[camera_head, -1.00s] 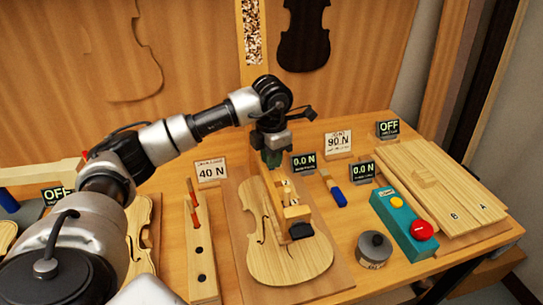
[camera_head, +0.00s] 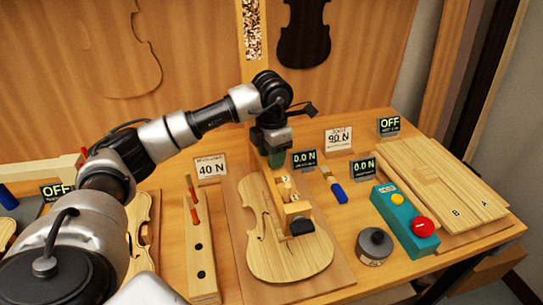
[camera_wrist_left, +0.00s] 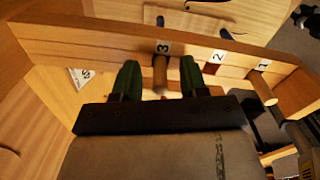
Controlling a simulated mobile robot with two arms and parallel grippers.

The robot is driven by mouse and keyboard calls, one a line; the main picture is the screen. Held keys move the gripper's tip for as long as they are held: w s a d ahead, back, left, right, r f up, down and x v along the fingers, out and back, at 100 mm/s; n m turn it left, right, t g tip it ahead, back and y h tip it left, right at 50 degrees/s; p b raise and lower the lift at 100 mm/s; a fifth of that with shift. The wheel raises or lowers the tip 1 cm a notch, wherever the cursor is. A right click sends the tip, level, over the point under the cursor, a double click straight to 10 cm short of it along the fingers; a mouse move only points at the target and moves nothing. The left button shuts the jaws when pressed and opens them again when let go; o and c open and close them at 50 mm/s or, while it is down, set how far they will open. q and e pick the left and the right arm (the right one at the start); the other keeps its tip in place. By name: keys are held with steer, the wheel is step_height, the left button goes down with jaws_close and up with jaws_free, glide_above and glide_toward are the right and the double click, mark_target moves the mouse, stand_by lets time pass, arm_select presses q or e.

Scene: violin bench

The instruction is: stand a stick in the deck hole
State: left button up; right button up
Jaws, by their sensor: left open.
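A wooden rack (camera_head: 297,208) with numbered labels stands on the violin plate (camera_head: 270,262). In the left wrist view the rack (camera_wrist_left: 110,40) carries labels 3, 2 and 1. A short round wooden stick (camera_wrist_left: 160,72) shows under label 3, another stick (camera_wrist_left: 263,88) under label 1. My left gripper (camera_head: 274,160) is at the far end of the rack. In the wrist view its green fingers (camera_wrist_left: 160,80) are open, one on each side of the stick under label 3, with gaps visible. The deck hole cannot be told for certain. My right gripper is not in view.
A blue-handled brush (camera_head: 337,190), a grey round weight (camera_head: 375,243), a teal button box (camera_head: 404,215) and pale boards (camera_head: 440,185) lie to the right. Small displays stand behind.

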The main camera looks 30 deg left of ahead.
arm_select(q)
step_height(320, 180, up, 10)
steer(key=shift+r+b, duration=0.1)
steer(key=shift+b, duration=0.35)
